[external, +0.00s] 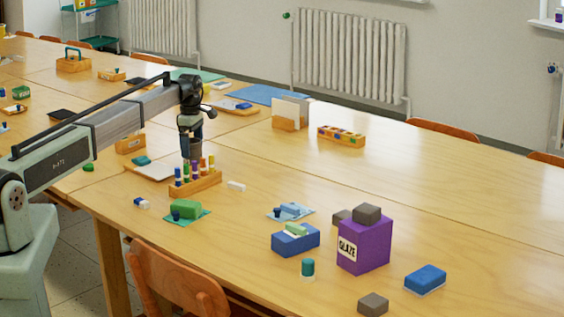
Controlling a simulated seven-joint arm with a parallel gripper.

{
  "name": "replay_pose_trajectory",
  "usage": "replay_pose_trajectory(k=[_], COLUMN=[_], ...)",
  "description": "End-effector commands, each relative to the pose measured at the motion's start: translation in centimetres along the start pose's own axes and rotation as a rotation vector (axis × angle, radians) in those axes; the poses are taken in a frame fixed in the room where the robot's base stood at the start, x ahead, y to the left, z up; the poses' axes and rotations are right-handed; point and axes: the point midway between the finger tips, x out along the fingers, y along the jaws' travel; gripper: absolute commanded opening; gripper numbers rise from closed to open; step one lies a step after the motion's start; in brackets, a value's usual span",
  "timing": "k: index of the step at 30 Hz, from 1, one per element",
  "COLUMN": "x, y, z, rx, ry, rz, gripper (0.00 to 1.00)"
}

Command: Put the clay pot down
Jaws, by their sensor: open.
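My gripper (190,152) points down over the table, just above or behind a wooden marker holder (197,185). Its fingers are small and dark here, and I see nothing held between them. I cannot pick out a clay pot for certain. A small teal round jar (308,268) stands upright on the table at the front, well to the right of my gripper. A small dark blue piece (176,216) sits beside a green block (186,209) on a green sheet, below my gripper in the picture.
A purple GLAZE box (364,240) with a grey block (367,214) on top stands right of the jar. Blue blocks (295,239) (426,277) and another grey block (373,304) are near it. A divided wooden box (341,136) stands farther back. The right side of the table (470,190) is clear.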

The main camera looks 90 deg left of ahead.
Motion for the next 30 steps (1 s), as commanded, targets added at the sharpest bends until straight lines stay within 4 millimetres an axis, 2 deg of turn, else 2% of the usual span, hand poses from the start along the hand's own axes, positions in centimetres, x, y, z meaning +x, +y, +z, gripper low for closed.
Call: replay_pose_trajectory(k=[5,8,21,27,30], x=[-0.3,-1.1,-8.9,-11.3,-11.9], y=[0.0,0.0,0.1,0.1,0.0], z=[0.0,0.0,0.0,0.0,0.0], rx=[0.0,0.0,0.0,0.0,0.0], ry=[0.0,0.0,0.0,0.0,0.0], rz=[0.0,0.001,0.002,0.001,0.0], gripper=[0.95,0.95,0.95,0.95,0.95])
